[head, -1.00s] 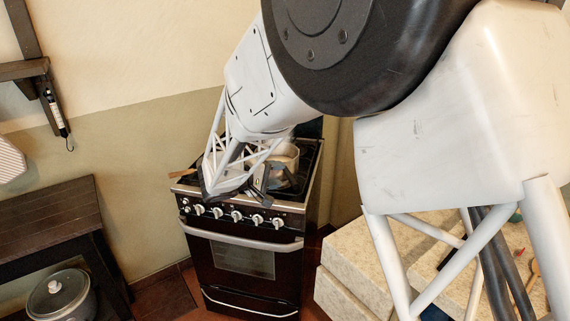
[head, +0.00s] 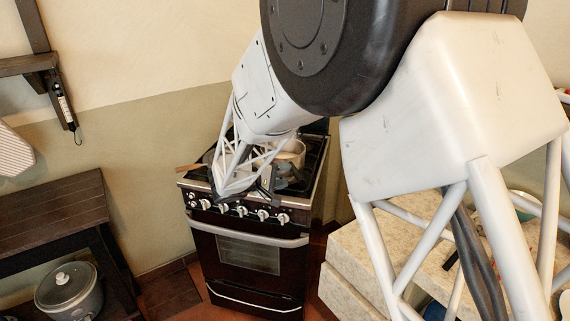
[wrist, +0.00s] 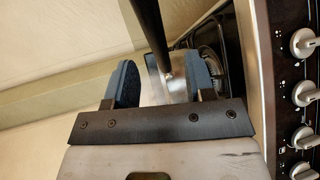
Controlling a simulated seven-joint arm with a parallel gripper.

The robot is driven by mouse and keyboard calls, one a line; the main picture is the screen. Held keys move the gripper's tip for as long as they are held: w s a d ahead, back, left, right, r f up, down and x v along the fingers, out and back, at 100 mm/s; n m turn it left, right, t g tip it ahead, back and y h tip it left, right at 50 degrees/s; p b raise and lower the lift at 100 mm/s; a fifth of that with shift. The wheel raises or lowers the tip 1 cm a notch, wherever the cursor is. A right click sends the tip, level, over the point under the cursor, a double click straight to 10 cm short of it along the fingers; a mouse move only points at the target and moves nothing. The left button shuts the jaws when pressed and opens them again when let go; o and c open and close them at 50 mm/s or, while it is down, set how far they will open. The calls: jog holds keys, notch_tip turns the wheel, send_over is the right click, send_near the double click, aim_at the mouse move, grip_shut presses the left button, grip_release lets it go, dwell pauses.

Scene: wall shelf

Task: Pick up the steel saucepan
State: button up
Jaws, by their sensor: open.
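In the head view, a steel saucepan (head: 293,149) stands on the right part of the stove top, partly hidden by my arm. In the wrist view, a shiny steel surface (wrist: 177,86) with a long dark bar (wrist: 150,32) running up from it shows between my fingers. It looks like the saucepan and its handle, but the view is too close to be sure. My gripper (wrist: 160,84) is open, its blue-grey fingers on either side of the steel surface. It also shows above the front of the stove in the head view (head: 246,189). Contact cannot be told.
The stove (head: 247,250) has knobs along its front edge. A pan with a wooden handle (head: 190,168) is at the stove's left. A dark table (head: 52,218) stands left, with a lidded pot (head: 68,288) below it. A pale counter (head: 352,270) is to the right.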

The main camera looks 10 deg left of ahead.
aim_at(296, 169)
dwell(0.3)
jog(key=shift+x, duration=2.65)
jog(key=shift+c, duration=0.4)
grip_shut()
jog(key=shift+w+r, duration=0.1)
jog(key=shift+r, duration=0.05)
